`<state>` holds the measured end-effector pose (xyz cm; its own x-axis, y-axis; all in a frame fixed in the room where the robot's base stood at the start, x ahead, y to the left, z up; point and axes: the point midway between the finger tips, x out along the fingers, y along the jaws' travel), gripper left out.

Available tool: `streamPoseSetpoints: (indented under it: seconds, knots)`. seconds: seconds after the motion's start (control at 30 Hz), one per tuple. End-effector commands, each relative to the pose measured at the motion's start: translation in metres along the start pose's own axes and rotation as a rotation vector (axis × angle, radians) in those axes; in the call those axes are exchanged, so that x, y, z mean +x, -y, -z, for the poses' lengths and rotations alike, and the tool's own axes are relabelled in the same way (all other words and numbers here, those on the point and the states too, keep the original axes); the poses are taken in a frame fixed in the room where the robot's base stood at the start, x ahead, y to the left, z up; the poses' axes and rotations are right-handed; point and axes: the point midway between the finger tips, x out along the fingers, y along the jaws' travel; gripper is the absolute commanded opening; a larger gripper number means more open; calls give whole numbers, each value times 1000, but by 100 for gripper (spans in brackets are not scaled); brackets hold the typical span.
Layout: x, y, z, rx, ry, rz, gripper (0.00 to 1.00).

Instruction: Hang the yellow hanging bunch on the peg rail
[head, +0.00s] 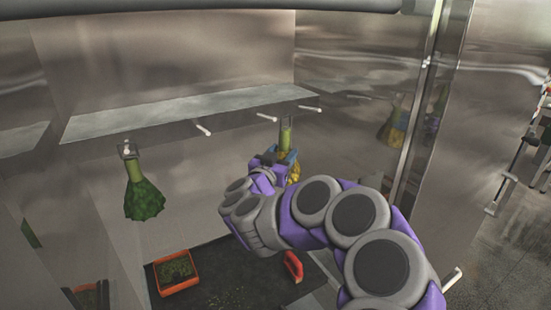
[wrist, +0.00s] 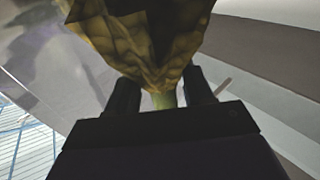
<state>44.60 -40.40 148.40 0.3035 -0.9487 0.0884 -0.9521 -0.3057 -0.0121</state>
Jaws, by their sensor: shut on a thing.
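The yellow hanging bunch (head: 294,173) is partly hidden behind my gripper in the head view. Its pale green stem (head: 285,138) rises above the gripper, with its top close beside a white peg (head: 266,117) of the peg rail (head: 200,108). I cannot tell whether it touches that peg. My gripper (head: 284,157) is shut on the stem. In the wrist view the bunch's yellow-brown body (wrist: 135,40) fills the top, and the stem (wrist: 165,99) runs between the two dark fingers (wrist: 163,92). A green bunch (head: 144,195) hangs at the rail's left end.
White pegs (head: 203,130) and (head: 310,108) stick out from the rail on either side. Below are an orange tray (head: 163,291) with green bits and a red object (head: 293,266) on a dark mat (head: 222,280). A metal post (head: 424,100) stands at right.

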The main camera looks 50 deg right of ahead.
Motion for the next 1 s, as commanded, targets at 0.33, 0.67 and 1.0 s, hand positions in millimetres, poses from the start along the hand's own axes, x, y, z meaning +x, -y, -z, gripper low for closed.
streamPoseSetpoints:
  seconds: [0.33, 0.67, 1.0]
  knots:
    - [-20, 26, 9, -4, -21, 5, 6]
    - [13, 35, -2, -2, -6, 4, 0]
    - [18, 49, -5, -4, -6, 1, 0]
